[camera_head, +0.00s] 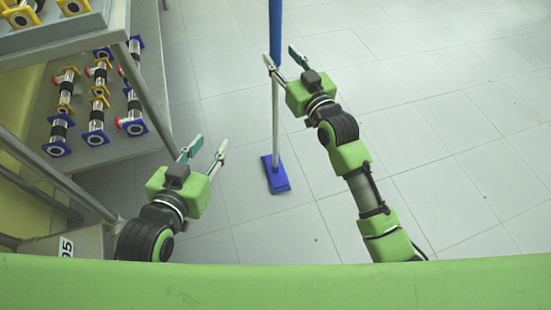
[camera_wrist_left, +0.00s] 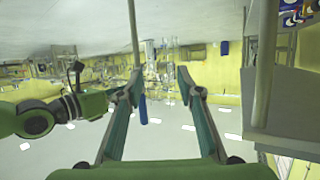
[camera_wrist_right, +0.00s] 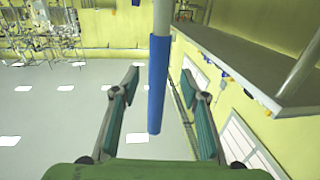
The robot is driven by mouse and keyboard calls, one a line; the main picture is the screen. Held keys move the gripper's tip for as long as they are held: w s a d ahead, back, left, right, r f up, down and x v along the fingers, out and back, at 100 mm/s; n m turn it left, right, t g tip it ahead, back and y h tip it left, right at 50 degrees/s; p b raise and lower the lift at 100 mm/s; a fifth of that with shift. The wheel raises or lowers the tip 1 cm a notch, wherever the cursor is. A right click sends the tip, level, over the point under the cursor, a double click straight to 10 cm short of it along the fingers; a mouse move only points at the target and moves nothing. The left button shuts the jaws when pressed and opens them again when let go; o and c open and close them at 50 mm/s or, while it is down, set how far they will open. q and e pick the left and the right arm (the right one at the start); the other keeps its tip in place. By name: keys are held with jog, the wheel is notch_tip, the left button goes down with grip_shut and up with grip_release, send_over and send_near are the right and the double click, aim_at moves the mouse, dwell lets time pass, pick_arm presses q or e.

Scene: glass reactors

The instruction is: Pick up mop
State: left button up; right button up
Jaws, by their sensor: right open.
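The mop stands upright on the floor. It has a blue upper handle (camera_head: 275,30), a thin grey pole (camera_head: 276,115) and a flat blue head (camera_head: 277,180). My right gripper (camera_head: 281,55) is open. The handle lies between its fingers in the head view, and the blue handle (camera_wrist_right: 157,85) shows between them in the right wrist view. I cannot tell whether a finger touches it. My left gripper (camera_head: 208,146) is open and empty, lower left of the mop. In the left wrist view the blue handle (camera_wrist_left: 143,109) shows beyond the fingers.
A grey bench (camera_head: 140,145) and shelf (camera_head: 100,32) at the left hold several glass reactors (camera_head: 96,120) with yellow and blue ends. Metal posts (camera_head: 155,95) stand near my left gripper. The tiled floor (camera_head: 450,130) to the right is clear.

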aim_at(278, 50)
jog(key=b+x, duration=0.1)
jog(key=x, duration=0.3)
jog(key=shift+w+b, duration=0.35)
jog(key=shift+w, duration=0.05)
pick_arm(q)
notch_tip(278, 50, up, 9)
jog(key=w+d+t+h, duration=0.1)
jog(key=w+t, duration=0.1)
jog(key=t, duration=0.3)
jog(key=shift+d+r+h, duration=0.2)
jog(key=shift+d+h, duration=0.1)
jog(key=shift+d, duration=0.1)
pick_arm(e)
grip_shut()
jog(key=shift+r, duration=0.25)
